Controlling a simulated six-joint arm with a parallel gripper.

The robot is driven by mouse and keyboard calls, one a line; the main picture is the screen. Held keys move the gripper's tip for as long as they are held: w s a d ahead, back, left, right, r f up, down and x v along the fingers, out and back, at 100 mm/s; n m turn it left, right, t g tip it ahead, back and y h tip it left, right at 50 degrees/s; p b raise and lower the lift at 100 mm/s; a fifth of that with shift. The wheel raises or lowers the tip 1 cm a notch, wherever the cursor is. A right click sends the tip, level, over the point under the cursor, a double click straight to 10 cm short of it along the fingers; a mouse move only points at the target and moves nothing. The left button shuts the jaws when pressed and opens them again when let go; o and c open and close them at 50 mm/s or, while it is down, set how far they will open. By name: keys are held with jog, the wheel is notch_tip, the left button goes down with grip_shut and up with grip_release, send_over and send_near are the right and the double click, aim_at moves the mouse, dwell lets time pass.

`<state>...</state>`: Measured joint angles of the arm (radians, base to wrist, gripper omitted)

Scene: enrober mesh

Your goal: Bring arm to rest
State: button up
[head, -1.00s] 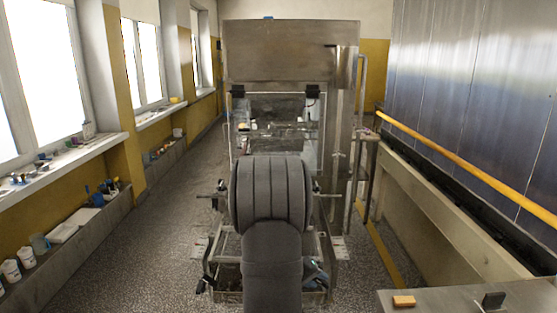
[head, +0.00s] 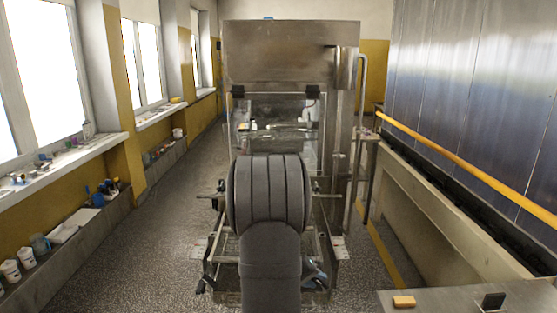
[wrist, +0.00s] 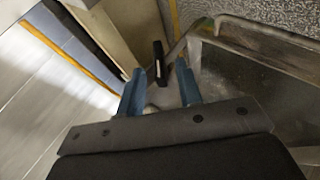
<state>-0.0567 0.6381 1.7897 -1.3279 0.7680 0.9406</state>
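My gripper (wrist: 160,82) shows in the wrist view as two blue fingers on a dark mount. The fingers are apart, with a clear gap between their tips, and I see nothing held. In the head view my dark arm stands in the middle, in front of the steel enrober machine (head: 285,55), and hides part of its lower half. My gripper is not clearly made out in the head view. The machine's frame and lower rails show on both sides of my arm.
A steel table (head: 455,298) at the lower right carries an orange block (head: 404,302) and a black block (head: 493,301). A yellow rail (head: 460,162) runs along the right wall. Window sills with small items (head: 60,165) line the left. Speckled floor is open left of the machine.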

aim_at(322, 281)
jog(key=v, duration=1.4)
jog(key=x, duration=1.8)
jog(key=shift+s+r+y, duration=0.15)
jog(key=shift+r+y, duration=0.1)
jog(key=shift+y, duration=0.35)
jog(key=shift+m+y, duration=0.4)
jog(key=shift+y, duration=0.6)
jog(key=v, duration=1.7)
jog(key=shift+r, duration=0.3)
